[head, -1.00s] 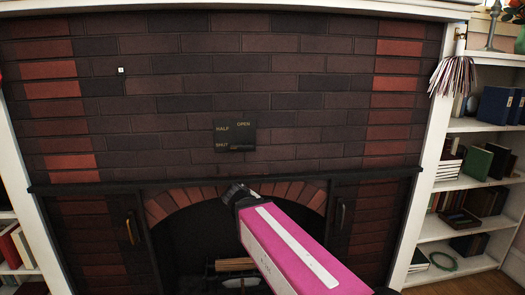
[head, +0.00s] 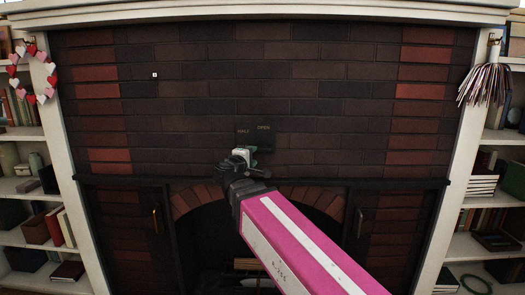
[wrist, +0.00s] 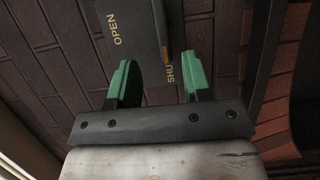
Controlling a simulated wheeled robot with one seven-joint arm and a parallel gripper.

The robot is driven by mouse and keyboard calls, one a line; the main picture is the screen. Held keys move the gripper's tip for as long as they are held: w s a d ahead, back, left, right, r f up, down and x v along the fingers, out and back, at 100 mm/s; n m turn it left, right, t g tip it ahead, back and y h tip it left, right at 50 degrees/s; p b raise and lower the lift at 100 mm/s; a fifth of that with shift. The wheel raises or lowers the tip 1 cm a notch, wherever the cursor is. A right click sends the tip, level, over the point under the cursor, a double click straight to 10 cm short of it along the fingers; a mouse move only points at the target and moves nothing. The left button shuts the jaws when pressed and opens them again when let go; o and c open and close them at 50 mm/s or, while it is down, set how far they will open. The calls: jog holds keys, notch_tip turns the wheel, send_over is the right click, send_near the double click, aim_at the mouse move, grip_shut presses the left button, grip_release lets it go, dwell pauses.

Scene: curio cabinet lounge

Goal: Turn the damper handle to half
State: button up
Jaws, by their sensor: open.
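The damper plate (head: 268,137) is a small dark panel on the brick above the firebox. HALF and OPEN show on it in the head view; my gripper hides its lower part. The wrist view shows the plate (wrist: 128,15) close up, turned sideways, with OPEN and part of SHUT readable. A dark grey form (wrist: 193,22) above the SHUT lettering there looks like the damper handle. My gripper (head: 245,155) is at the plate's lower edge. Its green fingers (wrist: 157,75) are apart with nothing held between them. I cannot tell whether they touch the handle.
A dark mantel ledge (head: 400,184) runs below the plate, above the arched firebox (head: 290,220). Bookshelves (head: 30,185) stand on both sides. A heart garland (head: 48,70) hangs at left and a tassel duster (head: 487,85) at right. The brick above the plate is clear.

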aim_at(260, 150)
jog(key=x, duration=0.9)
jog(key=shift+w, duration=0.1)
jog(key=c, duration=0.8)
